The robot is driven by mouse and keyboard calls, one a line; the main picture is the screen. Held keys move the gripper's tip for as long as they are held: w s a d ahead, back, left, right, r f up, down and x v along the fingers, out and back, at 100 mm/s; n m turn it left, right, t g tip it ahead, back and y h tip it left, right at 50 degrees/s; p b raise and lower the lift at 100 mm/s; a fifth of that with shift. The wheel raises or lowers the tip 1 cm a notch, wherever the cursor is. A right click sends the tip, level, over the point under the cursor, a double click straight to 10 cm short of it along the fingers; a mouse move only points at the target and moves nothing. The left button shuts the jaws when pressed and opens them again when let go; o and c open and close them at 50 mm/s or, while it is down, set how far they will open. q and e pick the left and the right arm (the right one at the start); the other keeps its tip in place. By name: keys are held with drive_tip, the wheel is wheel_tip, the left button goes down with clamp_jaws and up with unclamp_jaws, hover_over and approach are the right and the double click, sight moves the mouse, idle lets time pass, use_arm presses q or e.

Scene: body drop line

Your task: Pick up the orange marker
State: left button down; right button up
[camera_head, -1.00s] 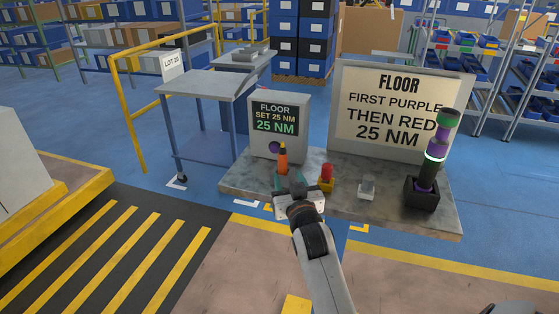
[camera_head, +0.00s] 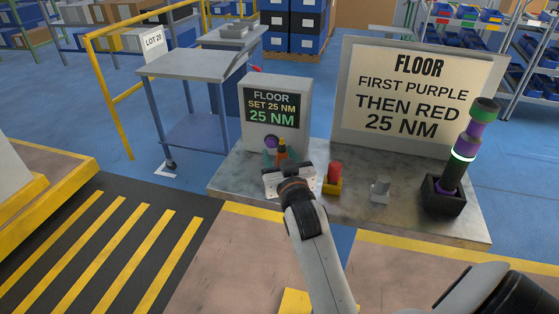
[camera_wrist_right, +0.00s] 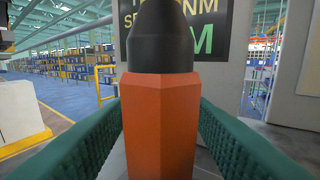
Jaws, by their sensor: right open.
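The orange marker (camera_head: 281,153) stands upright near the left front of the grey work surface (camera_head: 408,222); its lower part is hidden behind my gripper. In the right wrist view the marker (camera_wrist_right: 161,120) fills the middle, an orange faceted body with a black top. My right gripper (camera_head: 280,157) is open, its teal fingers on either side of the marker. In the right wrist view the fingers (camera_wrist_right: 160,135) flank the orange body; I cannot tell whether they touch it. My left gripper is not in view.
A red piece in a yellow holder (camera_head: 332,187) stands close right of my gripper. A small grey block (camera_head: 380,191) and a dark stand with a purple-green tool (camera_head: 442,196) are farther right. A grey box with a 25 NM display (camera_head: 275,112) stands behind the marker.

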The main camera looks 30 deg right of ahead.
drive_tip(key=shift+w+f, duration=0.15)
drive_tip(key=shift+w, duration=0.1)
drive_tip(key=c, duration=0.4)
drive_tip(key=shift+s, duration=0.15)
clamp_jaws()
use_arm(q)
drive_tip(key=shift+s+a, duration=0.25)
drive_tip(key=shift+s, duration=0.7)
